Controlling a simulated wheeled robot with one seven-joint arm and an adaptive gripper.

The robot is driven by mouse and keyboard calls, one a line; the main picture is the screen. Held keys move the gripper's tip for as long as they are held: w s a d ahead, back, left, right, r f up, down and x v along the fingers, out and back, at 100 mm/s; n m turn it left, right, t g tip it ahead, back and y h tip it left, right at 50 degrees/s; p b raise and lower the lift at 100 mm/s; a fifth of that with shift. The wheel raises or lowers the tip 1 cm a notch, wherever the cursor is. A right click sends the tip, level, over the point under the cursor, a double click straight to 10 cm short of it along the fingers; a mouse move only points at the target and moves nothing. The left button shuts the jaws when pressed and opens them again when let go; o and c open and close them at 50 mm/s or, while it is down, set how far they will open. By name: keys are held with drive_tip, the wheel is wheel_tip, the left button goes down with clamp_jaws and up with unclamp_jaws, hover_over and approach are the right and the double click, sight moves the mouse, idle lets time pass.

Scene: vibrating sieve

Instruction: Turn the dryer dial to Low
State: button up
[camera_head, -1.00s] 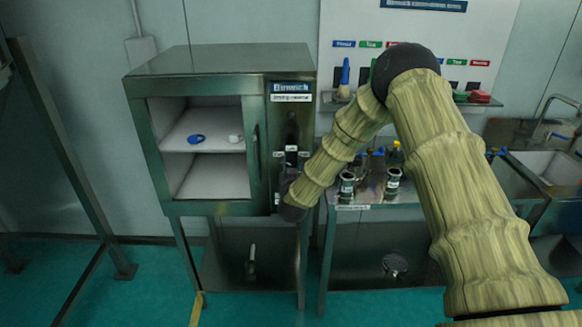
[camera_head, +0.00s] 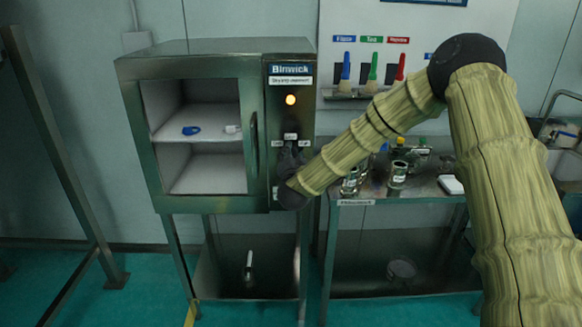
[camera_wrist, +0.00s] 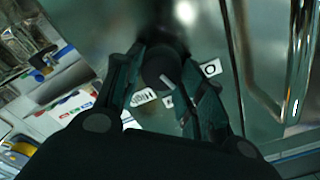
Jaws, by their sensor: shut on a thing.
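The dryer (camera_head: 180,62) is a dark metal cabinet at the left of the head view, with its control panel on the right side. The dark round dial (camera_wrist: 158,68) shows in the wrist view, with a pale mark on its face pointing down and right. My gripper (camera_wrist: 165,78) is shut on the dial, one finger on each side. A "High" label (camera_wrist: 143,97) shows by the left finger, and a label with an "O" (camera_wrist: 211,68) lies right of the dial. Another label is mostly hidden. In the head view my gripper (camera_head: 289,163) covers the dial.
A round light (camera_head: 290,99) glows orange on the panel above the dial. The dryer's opening shows shelves with a blue item (camera_head: 191,130) and a white item (camera_head: 232,129). A bench (camera_head: 354,202) with small metal vessels (camera_head: 397,174) stands to the right. A metal handle (camera_wrist: 297,60) shows in the wrist view.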

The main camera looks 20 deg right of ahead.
drive_tip(key=shift+d+f+m+b, duration=0.15)
drive_tip(key=shift+m+b, duration=1.45)
drive_tip(key=shift+b, duration=0.1)
drive_tip(key=o, duration=1)
drive_tip(key=shift+s, duration=0.15)
drive_tip(key=v, duration=1.1)
drive_tip(key=shift+s, duration=0.35)
